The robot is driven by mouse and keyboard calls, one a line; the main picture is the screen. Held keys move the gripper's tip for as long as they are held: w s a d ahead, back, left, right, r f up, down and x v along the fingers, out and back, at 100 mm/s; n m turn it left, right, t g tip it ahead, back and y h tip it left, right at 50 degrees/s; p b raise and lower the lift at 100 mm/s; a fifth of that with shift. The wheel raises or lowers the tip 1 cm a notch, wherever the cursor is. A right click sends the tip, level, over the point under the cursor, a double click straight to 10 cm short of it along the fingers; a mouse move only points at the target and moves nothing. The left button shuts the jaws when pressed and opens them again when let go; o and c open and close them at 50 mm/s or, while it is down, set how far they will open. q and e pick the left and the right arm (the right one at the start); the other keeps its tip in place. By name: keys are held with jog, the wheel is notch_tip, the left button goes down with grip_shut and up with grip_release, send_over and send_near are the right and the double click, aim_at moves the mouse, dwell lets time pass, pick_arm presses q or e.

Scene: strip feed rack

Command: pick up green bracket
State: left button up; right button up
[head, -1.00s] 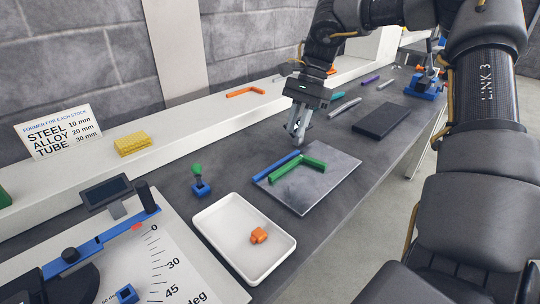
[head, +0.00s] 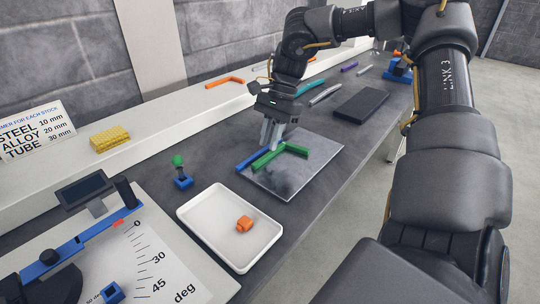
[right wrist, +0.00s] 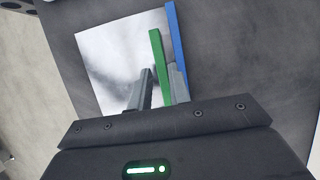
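The green bracket (head: 291,148) is an L-shaped bar lying on a grey metal plate (head: 316,163), its corner towards the back right. A blue bar (head: 248,161) lies along the plate's left edge, close beside one green leg. My right gripper (head: 270,145) points down at that leg and partly hides it. In the right wrist view, the green bracket (right wrist: 157,55) runs between the two fingers (right wrist: 161,75), which look open around it, with the blue bar (right wrist: 177,50) just to the right. Contact cannot be told. My left gripper is not in view.
A white tray (head: 187,216) with an orange piece (head: 244,224) stands in front of the plate. A green-knobbed blue stand (head: 183,181) is left. A dark block (head: 361,106) lies behind, right. An angle gauge (head: 155,262) fills the front left.

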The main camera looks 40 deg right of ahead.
aim_at(265, 156)
jog(key=shift+x, duration=1.7)
jog(key=shift+f, duration=0.1)
jog(key=shift+c, duration=0.5)
grip_shut()
